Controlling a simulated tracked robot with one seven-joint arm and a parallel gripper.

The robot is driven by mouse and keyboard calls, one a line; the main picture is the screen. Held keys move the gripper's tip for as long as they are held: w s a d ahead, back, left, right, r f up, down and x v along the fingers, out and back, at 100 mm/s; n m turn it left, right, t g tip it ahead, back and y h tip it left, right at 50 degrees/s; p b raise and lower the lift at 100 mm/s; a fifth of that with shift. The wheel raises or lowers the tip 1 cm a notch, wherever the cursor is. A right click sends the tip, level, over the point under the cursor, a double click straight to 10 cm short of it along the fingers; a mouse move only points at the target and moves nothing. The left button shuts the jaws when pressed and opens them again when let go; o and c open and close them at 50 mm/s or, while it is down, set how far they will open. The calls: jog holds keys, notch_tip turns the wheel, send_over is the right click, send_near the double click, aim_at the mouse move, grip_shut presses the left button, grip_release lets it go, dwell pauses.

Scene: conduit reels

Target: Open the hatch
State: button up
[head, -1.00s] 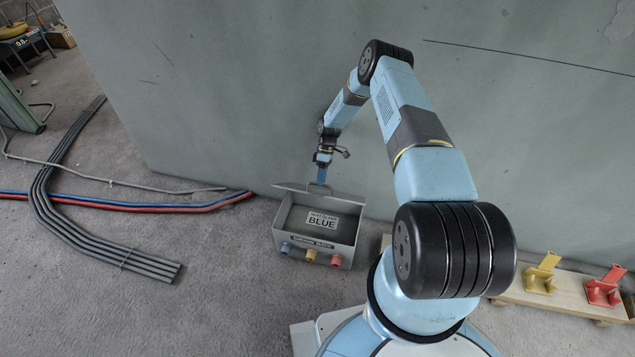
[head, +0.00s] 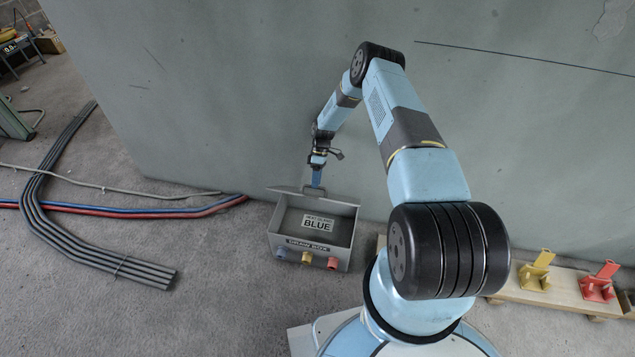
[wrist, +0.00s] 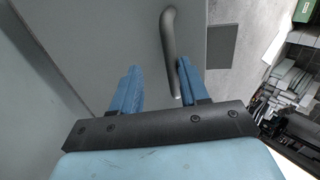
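The grey draw box (head: 277,243) stands on the floor by the wall. Its top shows a dark recess with a white label (head: 318,223) reading "BLUE". A thin grey flap, seemingly the raised hatch (head: 340,199), shows nearly edge-on along its back edge; its exact angle is unclear. My gripper (head: 317,182) points down at this back edge. In the wrist view, a grey bar handle (wrist: 171,45) on a grey panel lies between my two blue fingers (wrist: 158,92), closer to the right one. The fingers are apart, with a gap on the left of the handle.
Blue, yellow and red sockets (head: 306,257) line the box front. A wooden board (head: 560,297) with yellow and red brackets lies at right. Dark conduits (head: 60,220) and red and blue hoses (head: 130,212) lie at left. The wall (head: 230,90) is close behind my arm.

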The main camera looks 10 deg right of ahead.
jog(key=s+r, duration=1.2)
jog(key=s, duration=0.2)
jog(key=shift+d+r, duration=0.3)
jog(key=shift+d, duration=0.05)
jog(key=shift+c, duration=0.3)
